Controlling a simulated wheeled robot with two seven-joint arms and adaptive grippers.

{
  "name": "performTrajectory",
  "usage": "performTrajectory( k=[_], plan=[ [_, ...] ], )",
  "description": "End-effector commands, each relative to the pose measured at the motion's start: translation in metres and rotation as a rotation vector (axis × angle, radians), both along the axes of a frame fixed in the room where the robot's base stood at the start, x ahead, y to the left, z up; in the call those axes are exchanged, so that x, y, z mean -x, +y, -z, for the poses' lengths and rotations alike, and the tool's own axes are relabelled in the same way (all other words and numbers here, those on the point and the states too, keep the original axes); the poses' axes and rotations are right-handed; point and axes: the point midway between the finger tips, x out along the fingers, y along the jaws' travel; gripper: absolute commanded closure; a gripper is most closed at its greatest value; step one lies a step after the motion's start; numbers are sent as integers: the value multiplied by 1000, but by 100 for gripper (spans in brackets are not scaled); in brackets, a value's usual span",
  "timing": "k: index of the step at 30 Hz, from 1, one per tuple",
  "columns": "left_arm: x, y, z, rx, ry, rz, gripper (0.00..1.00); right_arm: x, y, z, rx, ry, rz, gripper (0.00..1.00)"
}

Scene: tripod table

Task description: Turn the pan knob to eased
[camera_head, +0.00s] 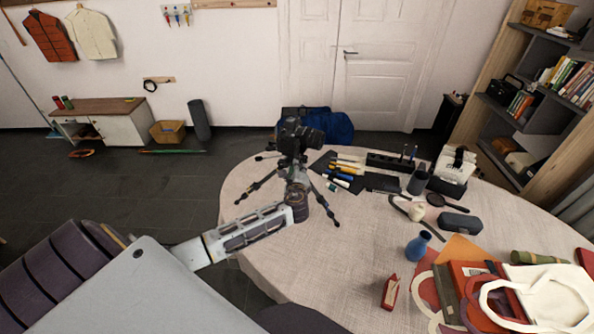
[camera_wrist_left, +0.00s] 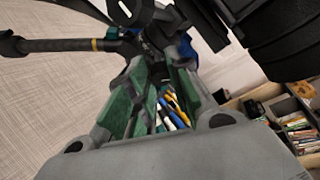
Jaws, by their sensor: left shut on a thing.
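A black camera (camera_head: 300,138) sits on a tripod (camera_head: 325,208) that stands on the round table with its dark legs spread. My left gripper (camera_head: 296,178) reaches up to the tripod's head from the front, just below the camera. In the left wrist view, the green-padded fingers (camera_wrist_left: 160,68) come together at a small part under the head. The pan knob is hidden between or behind the fingertips, so its setting cannot be read. A dark bar (camera_wrist_left: 62,45) with a yellow band also shows in the left wrist view. My right gripper is not in view.
Pens (camera_head: 345,172), a dark mat and a black organiser (camera_head: 392,163) lie right of the tripod. The table (camera_head: 300,265) is clear in front of the tripod.

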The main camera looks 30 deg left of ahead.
Motion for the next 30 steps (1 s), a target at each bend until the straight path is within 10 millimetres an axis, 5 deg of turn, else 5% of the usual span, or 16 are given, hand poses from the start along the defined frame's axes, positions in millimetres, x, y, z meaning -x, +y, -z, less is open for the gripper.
performTrajectory(
  k=[4,5,9,30],
  plan=[
    [0,0,1,0,2,-1,100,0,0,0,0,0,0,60],
    [0,0,1,0,2,-1,76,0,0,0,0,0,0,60],
    [0,0,1,0,2,1,58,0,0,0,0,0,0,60],
    [15,-10,-3,0,2,1,57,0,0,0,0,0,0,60]
  ],
)
